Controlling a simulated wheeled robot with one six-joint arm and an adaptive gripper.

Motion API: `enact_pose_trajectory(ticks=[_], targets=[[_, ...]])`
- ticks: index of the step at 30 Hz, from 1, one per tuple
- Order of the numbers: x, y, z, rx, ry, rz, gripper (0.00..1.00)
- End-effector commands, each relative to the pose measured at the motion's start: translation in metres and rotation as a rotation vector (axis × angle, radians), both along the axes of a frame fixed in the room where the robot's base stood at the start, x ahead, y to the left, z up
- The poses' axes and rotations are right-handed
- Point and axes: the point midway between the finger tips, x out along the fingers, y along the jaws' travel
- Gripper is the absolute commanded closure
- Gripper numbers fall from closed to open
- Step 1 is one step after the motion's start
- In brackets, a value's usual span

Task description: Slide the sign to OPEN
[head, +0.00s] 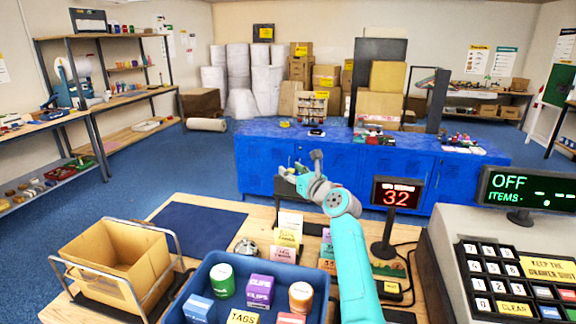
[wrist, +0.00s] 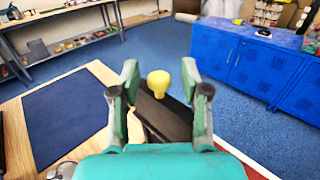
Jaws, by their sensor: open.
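A yellow knob (wrist: 158,82) stands up from a dark, flat piece (wrist: 168,115) at the table's far edge in the wrist view. This may be the sign's slider, but I see no OPEN lettering on it. My gripper (wrist: 160,76) is open, with one finger on each side of the knob in the picture; I cannot tell whether it touches.
A blue tray (head: 205,312) with small boxes and jars, a carton in a wire rack (head: 113,256) and a dark blue mat (head: 200,228) are on the table. A display reading 32 (head: 397,192) and a register (head: 497,268) stand right. Blue cabinets (head: 440,185) are beyond.

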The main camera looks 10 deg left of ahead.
Motion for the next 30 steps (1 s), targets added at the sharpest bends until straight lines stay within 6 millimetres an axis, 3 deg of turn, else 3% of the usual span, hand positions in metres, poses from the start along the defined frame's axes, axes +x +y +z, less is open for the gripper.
enact_pose_trajectory(ticks=[11,16,24,30], targets=[[-0.001,0.003,0.0,0.0,0.0,-0.001,0.56],[-0.001,0.003,0.0,0.0,0.0,-0.001,0.99],[-0.001,0.0,0.0,0.0,0.0,-0.001,1.0],[0.002,-0.027,0.0,-0.001,-0.001,-0.004,1.0]])
